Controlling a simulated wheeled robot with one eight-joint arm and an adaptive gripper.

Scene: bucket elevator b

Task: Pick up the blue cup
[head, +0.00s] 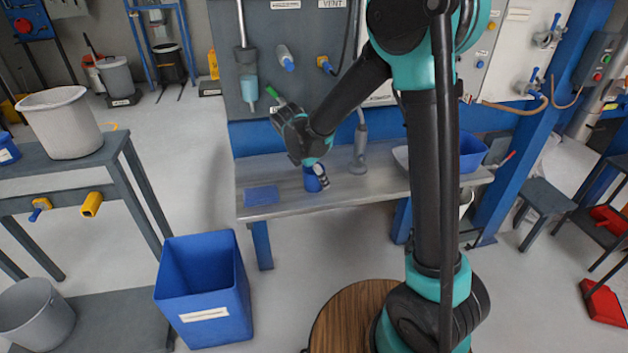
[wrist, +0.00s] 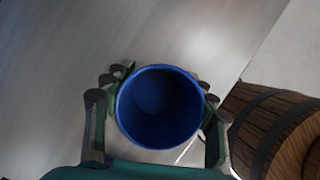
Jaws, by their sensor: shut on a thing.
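The blue cup (head: 312,182) is at the bench top in the head view, partly hidden by my gripper (head: 318,175). In the wrist view the cup (wrist: 160,106) is seen from above, its open mouth facing the camera and its inside empty. The two fingers of my gripper (wrist: 158,112) stand on either side of the cup and are shut on it. The cup looks upright. I cannot tell whether its base touches the bench.
The metal bench (head: 352,194) carries a blue mat (head: 262,195) left of the cup and a grey stand (head: 358,160) behind it to the right. A blue bin (head: 484,150) sits at the right end. A large blue bin (head: 205,290) stands on the floor.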

